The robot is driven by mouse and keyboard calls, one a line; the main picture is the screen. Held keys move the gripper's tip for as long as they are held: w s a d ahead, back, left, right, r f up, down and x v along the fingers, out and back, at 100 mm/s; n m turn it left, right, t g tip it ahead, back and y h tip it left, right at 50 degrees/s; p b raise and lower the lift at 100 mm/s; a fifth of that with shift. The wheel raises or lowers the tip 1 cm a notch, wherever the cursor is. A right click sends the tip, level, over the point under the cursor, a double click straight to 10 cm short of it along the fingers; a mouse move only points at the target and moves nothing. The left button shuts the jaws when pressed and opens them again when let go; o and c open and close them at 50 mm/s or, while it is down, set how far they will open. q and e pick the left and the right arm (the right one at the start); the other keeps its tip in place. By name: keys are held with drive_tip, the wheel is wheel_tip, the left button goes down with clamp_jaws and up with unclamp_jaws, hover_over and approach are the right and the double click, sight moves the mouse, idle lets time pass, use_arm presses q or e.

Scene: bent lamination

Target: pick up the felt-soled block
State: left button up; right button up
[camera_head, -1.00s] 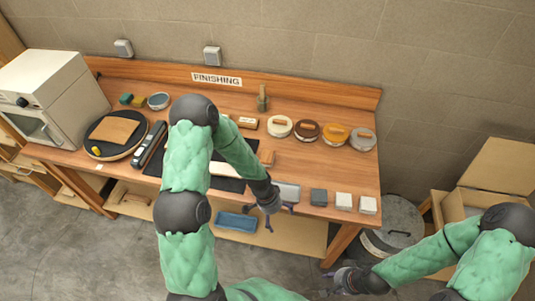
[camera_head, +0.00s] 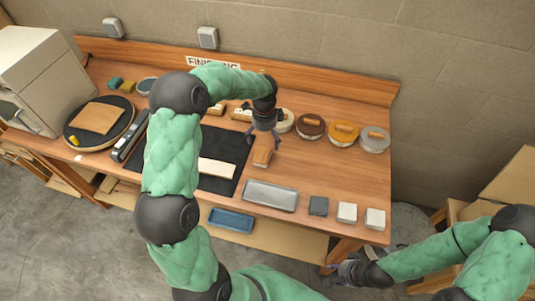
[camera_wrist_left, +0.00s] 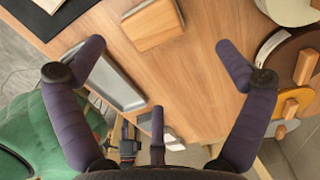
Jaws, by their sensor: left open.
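A small wooden block (camera_head: 263,156), which looks like the felt-soled block, lies on the bench between the dark mat and the round tins. The felt itself is hard to make out. My left gripper (camera_head: 265,134) is open and empty above the bench, just behind the block; its fingers are spread wide in the left wrist view (camera_wrist_left: 158,62). My right gripper (camera_head: 345,272) is low, off the bench's front right; its fingers are too small to judge.
A grey metal tray (camera_head: 270,195) lies in front of the block. A dark block (camera_head: 318,206) and two pale blocks (camera_head: 347,212) sit to its right. Several round lidded tins (camera_head: 343,133) stand behind. A pale strip (camera_head: 217,169) lies on the black mat (camera_head: 216,184).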

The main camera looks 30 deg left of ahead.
sight(262, 154)
use_arm(q)
drive_tip(key=shift+s+a+f, duration=0.1)
drive_tip(key=shift+s+a, duration=0.05)
wheel_tip(262, 154, down, 5)
drive_tip(key=shift+r, duration=0.1)
drive_tip(key=shift+s+a+f, duration=0.1)
drive_tip(key=shift+s+f, duration=0.15)
drive_tip(key=shift+f, duration=0.3)
wheel_tip(262, 154, down, 4)
drive_tip(key=shift+a+f+b, duration=0.1)
drive_tip(key=shift+a+b, duration=0.05)
drive_tip(key=shift+b, duration=0.3)
drive_tip(key=shift+s, duration=0.1)
drive_tip(key=c, duration=1.4)
